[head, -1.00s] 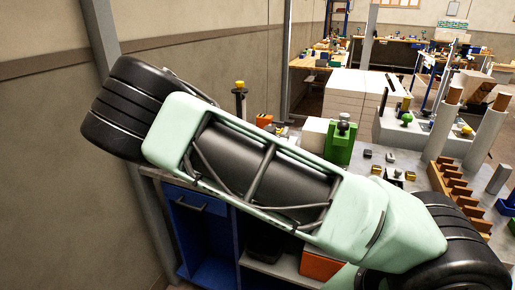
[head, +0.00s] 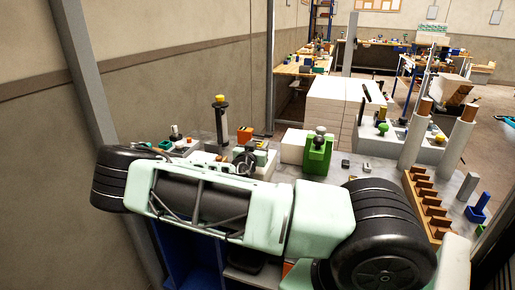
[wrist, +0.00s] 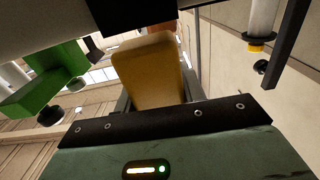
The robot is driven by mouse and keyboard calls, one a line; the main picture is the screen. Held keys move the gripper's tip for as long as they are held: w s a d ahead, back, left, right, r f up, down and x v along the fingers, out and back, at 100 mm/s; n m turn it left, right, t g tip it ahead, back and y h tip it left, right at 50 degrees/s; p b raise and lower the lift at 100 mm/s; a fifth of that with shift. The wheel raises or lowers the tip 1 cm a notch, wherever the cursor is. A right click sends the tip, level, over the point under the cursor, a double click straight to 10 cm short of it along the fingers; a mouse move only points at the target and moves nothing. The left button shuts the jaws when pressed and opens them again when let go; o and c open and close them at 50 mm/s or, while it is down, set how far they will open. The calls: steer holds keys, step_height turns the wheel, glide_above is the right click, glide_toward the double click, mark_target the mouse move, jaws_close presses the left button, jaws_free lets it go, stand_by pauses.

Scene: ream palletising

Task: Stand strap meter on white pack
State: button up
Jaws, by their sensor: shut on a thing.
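In the wrist view a rounded yellow block (wrist: 148,72), which may be the strap meter, sticks out in front of my gripper (wrist: 150,48). The gripper is shut on it; the contact is partly hidden by the dark plate of the gripper. In the head view a plain white block (head: 293,146), which may be the white pack, stands on the bench left of a green fixture. Its top looks bare. My arm crosses the front of the bench there, and I cannot make out the gripper clearly in that view.
A black post with a yellow top (head: 220,118) and an orange box (head: 245,134) stand to the left. Two grey cylinders (head: 413,135) and a brown stepped rack (head: 427,205) are to the right. A large white stack (head: 335,105) stands behind.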

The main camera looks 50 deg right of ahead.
steer(key=shift+f, duration=0.75)
steer(key=shift+f, duration=0.15)
steer(key=o, duration=1)
steer(key=shift+r, duration=0.25)
steer(key=shift+b+v, duration=1.6)
steer(key=shift+v, duration=4.45)
